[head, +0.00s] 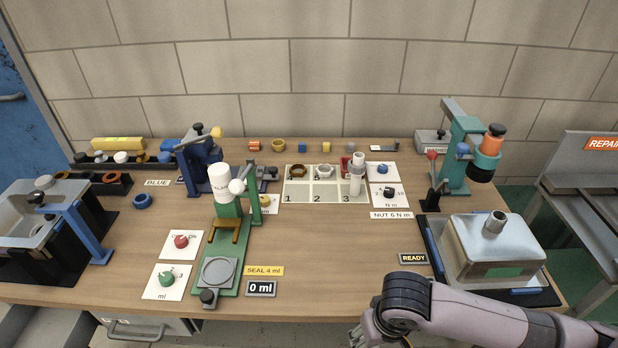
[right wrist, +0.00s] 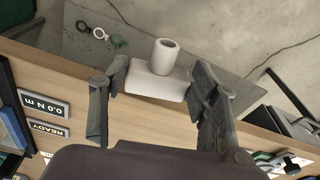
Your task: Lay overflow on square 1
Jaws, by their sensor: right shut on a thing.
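My right gripper (right wrist: 157,84) is shut on a white overflow part (right wrist: 166,58), a block with a short open tube standing out of it. The right wrist view shows it between both fingers, over the bench's front edge and the floor. In the head view my right arm crosses the lower right corner and the held part is out of frame. Square 1 (head: 297,189) is the left square of the pale numbered mat, at the back middle of the bench; its front part is bare. A brown ring (head: 298,171) lies at its back edge. My left gripper is not in view.
A white ring (head: 324,171) lies behind square 2, and a white upright tube (head: 356,174) stands at square 3. A green press (head: 228,240) stands left of the mat. A grey sink block (head: 497,250) sits right. The bench's middle front is clear.

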